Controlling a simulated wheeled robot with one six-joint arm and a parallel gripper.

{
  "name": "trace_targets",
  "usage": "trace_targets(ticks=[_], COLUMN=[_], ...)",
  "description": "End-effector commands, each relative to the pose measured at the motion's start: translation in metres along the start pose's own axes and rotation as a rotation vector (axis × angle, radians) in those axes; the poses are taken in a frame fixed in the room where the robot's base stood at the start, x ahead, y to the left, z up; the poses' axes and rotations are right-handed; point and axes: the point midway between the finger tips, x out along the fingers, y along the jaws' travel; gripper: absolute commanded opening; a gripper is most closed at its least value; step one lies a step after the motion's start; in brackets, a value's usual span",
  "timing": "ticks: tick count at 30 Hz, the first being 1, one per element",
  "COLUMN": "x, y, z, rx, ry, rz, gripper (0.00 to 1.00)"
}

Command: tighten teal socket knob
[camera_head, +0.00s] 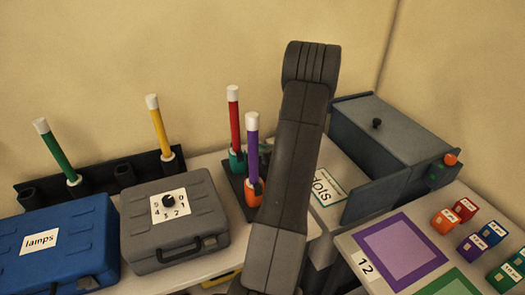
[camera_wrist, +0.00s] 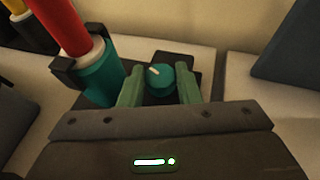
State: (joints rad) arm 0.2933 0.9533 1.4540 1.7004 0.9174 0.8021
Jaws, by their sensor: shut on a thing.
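The teal socket (camera_wrist: 100,78) holds a red stick (camera_wrist: 58,25) upright. In the head view the teal socket (camera_head: 236,161) shows left of my arm, with the white-tipped red stick (camera_head: 234,118) in it. The round teal knob (camera_wrist: 160,84) sits beside the socket, with a white mark on top pointing to the upper left. My gripper (camera_wrist: 159,72) is shut on the knob, one green finger on each side. In the head view my arm hides the knob and most of my gripper.
A purple stick (camera_head: 252,135) stands in an orange socket (camera_head: 254,192) close to my arm. A grey case (camera_head: 150,225) with a dial and a blue case (camera_head: 85,240) are at left. A grey box (camera_head: 375,125) stands right. Small colored blocks (camera_head: 466,208) lie on the right table.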

Motion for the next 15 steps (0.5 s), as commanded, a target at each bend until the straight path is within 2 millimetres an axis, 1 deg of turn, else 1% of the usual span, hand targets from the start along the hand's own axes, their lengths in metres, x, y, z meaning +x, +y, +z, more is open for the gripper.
trace_targets(ticks=[1,3,4,11,15], x=[-0.0002,-0.0002,-0.0002,-0.0001,-0.0056], y=[-0.0004,-0.0004,-0.0003,-0.0002,-0.0004], z=[0.0006,0.0005,0.0005,0.0002,-0.0004], rx=[0.0,0.0,0.0,0.0,0.0], ry=[-0.001,-0.001,0.0,0.0,0.0], rz=[-0.001,0.0,0.0,0.0,0.0], gripper=[0.34,0.48,0.52,0.52,0.52])
